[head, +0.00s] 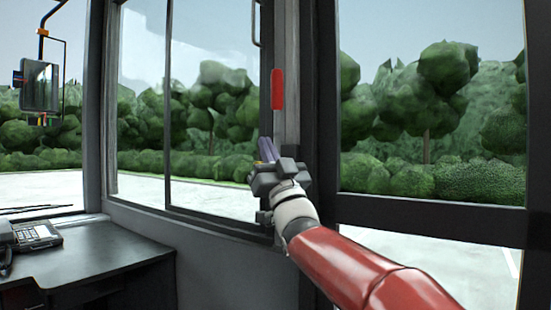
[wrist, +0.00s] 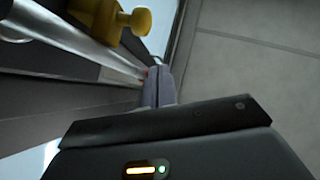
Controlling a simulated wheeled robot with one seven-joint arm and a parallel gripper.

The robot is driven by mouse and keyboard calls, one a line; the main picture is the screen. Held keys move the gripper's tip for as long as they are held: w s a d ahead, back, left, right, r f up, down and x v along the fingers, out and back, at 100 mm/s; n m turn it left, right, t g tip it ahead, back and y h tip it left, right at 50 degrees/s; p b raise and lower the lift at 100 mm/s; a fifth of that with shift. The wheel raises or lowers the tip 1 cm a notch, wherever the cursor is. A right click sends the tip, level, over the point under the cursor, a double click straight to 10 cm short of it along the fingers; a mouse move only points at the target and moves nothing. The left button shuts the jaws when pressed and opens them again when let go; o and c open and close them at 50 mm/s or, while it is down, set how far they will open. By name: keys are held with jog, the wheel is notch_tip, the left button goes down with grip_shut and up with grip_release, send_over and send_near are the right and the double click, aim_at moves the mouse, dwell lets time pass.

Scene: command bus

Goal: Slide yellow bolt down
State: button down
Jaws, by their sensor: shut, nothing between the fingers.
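The yellow bolt (wrist: 138,20) shows at the top of the wrist view, with a round knob standing out from its yellow body, beside a silver rail on a dark frame. In the head view it is mostly hidden behind my gripper (head: 268,150), which is at the dark window post. In the wrist view my gripper (wrist: 158,78) is shut, its grey fingers together and empty. The fingertips are near the rail, a short way from the knob. I see a gap between them and the bolt and no clear contact.
A red handle (head: 277,90) is on the post just above my gripper. Window panes with dark frames are on both sides. A black desk (head: 95,262) with a phone (head: 35,234) stands at the lower left. A mirror (head: 41,86) hangs at the far left.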

jog(key=f, duration=0.1)
jog(key=w+f, duration=0.1)
jog(key=f, duration=0.1)
jog(key=shift+w+a+f, duration=0.25)
jog(key=shift+a+f, duration=0.05)
jog(key=shift+a, duration=0.1)
notch_tip(320, 180, down, 9)
jog(key=b, duration=1)
